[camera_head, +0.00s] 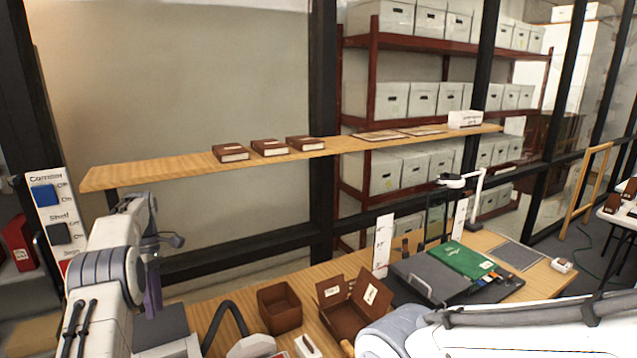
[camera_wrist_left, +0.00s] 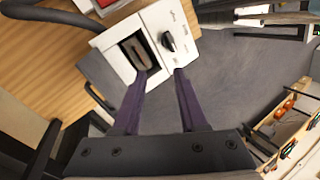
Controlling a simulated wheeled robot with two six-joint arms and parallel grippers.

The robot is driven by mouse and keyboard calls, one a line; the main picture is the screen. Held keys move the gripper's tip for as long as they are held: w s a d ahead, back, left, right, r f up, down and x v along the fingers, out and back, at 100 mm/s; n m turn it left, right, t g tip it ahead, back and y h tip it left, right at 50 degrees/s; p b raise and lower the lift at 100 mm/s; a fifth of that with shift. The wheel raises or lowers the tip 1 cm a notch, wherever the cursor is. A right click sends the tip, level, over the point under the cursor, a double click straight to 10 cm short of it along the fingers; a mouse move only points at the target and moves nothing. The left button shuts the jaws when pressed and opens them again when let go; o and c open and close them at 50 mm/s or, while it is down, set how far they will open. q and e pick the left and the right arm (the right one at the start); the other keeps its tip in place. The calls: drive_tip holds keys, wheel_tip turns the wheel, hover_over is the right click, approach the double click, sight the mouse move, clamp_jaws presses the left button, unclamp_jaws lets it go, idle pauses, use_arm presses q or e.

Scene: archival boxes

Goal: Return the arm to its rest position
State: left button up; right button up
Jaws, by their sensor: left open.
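My left arm comes in from the left edge of the head view. Its gripper (camera_head: 152,295) points down with purple fingers, left of the wooden desk. In the left wrist view the two purple fingers of this gripper (camera_wrist_left: 163,75) stand apart with nothing between them. Beyond the fingertips is a white device (camera_wrist_left: 178,22) with a dark slot and a black knob; I cannot tell whether the fingers touch it. My right arm's white link crosses the lower right of the head view, and its gripper is not seen.
The wooden desk (camera_head: 318,271) bears a brown box (camera_head: 280,308), an open brown box (camera_head: 350,316) and a green folder (camera_head: 462,259). Above it runs a wooden shelf (camera_head: 185,165) with several brown books (camera_head: 268,148). A panel with blue and dark switches (camera_head: 48,205) stands at left.

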use_arm(q)
drive_tip(key=d+r+m+y+b, duration=0.15)
drive_tip(key=d+m, duration=0.25)
drive_tip(key=d, duration=0.4)
drive_tip(key=d+r+m+h, duration=0.1)
drive_tip(key=d+r+m, duration=0.2)
drive_tip(key=d, duration=0.4)
drive_tip(key=s+d+r+m+t+b, duration=0.1)
drive_tip(key=s+d+m, duration=0.3)
drive_tip(key=d, duration=0.3)
drive_tip(key=s+d+m+t+b, duration=0.1)
drive_tip(key=s+d+m, duration=0.25)
drive_tip(key=d, duration=0.25)
drive_tip(key=s+d+f+m+b, duration=0.1)
drive_tip(key=s+m, duration=0.3)
drive_tip(key=s, duration=0.4)
drive_tip(key=s+d+f+m+t, duration=0.1)
drive_tip(key=s+d+f+m, duration=0.2)
drive_tip(key=s, duration=0.6)
drive_tip(key=s+d+f+m+t+b, duration=0.1)
drive_tip(key=s+d+f+m, duration=0.1)
drive_tip(key=s+m, duration=0.3)
drive_tip(key=s, duration=0.3)
drive_tip(key=shift+s+d+f+b, duration=0.2)
drive_tip(key=shift+s+f+b, duration=0.1)
drive_tip(key=shift+s+f, duration=0.1)
